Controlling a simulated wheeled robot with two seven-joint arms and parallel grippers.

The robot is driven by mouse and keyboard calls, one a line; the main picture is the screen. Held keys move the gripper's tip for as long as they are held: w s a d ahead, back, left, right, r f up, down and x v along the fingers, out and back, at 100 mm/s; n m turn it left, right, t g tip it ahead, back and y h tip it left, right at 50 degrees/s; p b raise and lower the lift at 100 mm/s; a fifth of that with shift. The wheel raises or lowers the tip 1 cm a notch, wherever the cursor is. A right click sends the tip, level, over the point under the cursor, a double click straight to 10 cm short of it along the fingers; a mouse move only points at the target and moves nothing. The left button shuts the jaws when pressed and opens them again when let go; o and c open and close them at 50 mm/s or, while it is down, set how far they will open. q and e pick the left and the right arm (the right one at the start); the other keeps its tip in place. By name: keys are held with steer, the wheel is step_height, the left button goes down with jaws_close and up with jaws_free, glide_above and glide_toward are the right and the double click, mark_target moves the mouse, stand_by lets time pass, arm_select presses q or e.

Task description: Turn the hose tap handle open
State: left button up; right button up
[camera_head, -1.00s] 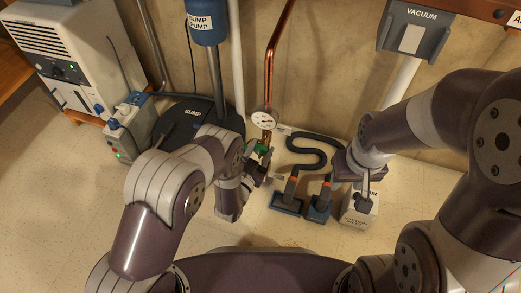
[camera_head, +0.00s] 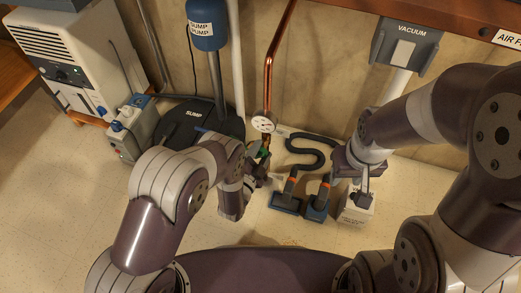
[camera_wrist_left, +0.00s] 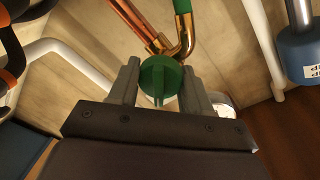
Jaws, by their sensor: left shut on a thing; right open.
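The green tap handle (camera_wrist_left: 160,78) sits on a copper pipe fitting in the left wrist view, between my left fingers. It shows only as a small green patch (camera_head: 264,153) in the head view, below the round gauge (camera_head: 263,124), and is partly hidden by my gripper. My left gripper (camera_head: 262,168) is shut on the handle, with a finger on each side of it in the left wrist view. My right gripper (camera_head: 365,187) is open, off to the right by a white labelled box (camera_head: 356,212), away from the tap.
A copper pipe (camera_head: 270,75) runs down the wall to the tap. A black sump lid (camera_head: 190,115) is left of it. Vacuum floor heads (camera_head: 287,203) and a black hose (camera_head: 308,150) lie right of it. A blue pump (camera_head: 207,28) stands above the sump.

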arm_select(q)
steer(key=m+p, duration=0.1)
steer(key=m, duration=0.3)
steer(key=shift+y, duration=0.4)
steer(key=m+p, duration=0.1)
steer(key=m, duration=0.4)
steer(key=shift+f+y, duration=0.1)
steer(key=shift+y, duration=0.3)
steer(key=shift+d, duration=0.1)
steer(key=o, duration=1)
steer(key=shift+o, duration=0.2)
steer(key=shift+s, duration=0.3)
steer(key=p+v, duration=0.4)
steer(key=v, duration=0.8)
steer(key=shift+p, duration=0.4)
